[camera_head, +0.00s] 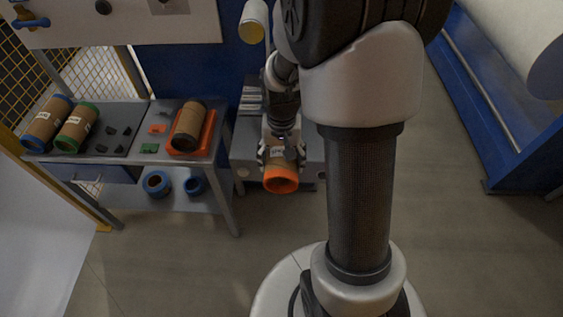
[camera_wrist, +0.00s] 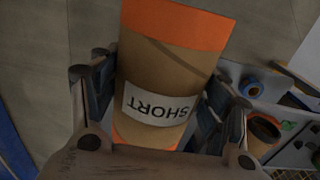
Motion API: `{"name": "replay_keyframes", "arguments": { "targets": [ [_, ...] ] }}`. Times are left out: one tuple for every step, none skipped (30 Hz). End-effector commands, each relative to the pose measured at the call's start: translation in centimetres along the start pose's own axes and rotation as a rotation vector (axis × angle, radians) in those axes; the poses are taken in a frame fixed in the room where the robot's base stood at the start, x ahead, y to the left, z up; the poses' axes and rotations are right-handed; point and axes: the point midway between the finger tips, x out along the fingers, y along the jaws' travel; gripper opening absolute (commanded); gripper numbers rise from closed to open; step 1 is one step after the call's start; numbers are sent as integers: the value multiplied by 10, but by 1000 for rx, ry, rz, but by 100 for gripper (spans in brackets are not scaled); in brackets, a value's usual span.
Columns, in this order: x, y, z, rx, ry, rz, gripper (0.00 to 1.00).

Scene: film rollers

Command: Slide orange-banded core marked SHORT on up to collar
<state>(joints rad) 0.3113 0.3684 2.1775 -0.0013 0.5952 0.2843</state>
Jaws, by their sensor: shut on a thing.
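The orange-banded core (camera_head: 281,183) is a brown cardboard tube with orange ends, held in front of the grey cabinet. In the wrist view the core (camera_wrist: 165,60) shows a white label reading SHORT, upside down. My gripper (camera_head: 280,158) is shut around the tube's sides, with a finger on each side; the wrist view shows the gripper (camera_wrist: 160,88) too. One orange end is clear of the fingers and faces the head camera. A pale cylinder with a yellowish end (camera_head: 253,22) sticks out above the cabinet. I cannot make out a collar on it.
The bench (camera_head: 137,150) at left holds blue-banded (camera_head: 47,122) and green-banded (camera_head: 77,127) cores. A dark-ended core (camera_head: 188,124) lies on an orange tray (camera_head: 182,149). Blue rings (camera_head: 157,184) sit on the lower shelf. A blue frame (camera_head: 500,150) stands right; the floor between is clear.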

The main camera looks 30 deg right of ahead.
Motion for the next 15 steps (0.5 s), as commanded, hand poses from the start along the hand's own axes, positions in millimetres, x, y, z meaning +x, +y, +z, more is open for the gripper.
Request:
{"name": "replay_keyframes", "arguments": {
  "targets": [
    [0,0,-4,1,0,0,36],
    [0,0,-5,1,0,0,36],
    [0,0,-8,0,-1,0,36],
    [0,0,-9,0,-1,0,36],
    [0,0,-11,0,0,0,36],
    [0,0,-14,0,0,0,36],
    [0,0,-15,0,-1,0,36],
    [0,0,-16,0,-1,0,36],
    [0,0,-18,0,-1,0,36],
    [0,0,-19,0,-1,0,36],
    [0,0,-20,0,0,0,36],
    [0,0,-20,0,0,0,36],
    [0,0,-21,0,0,0,36],
    [0,0,-21,-1,0,0,36],
    [0,0,-21,-1,0,0,36]
  ]
}}
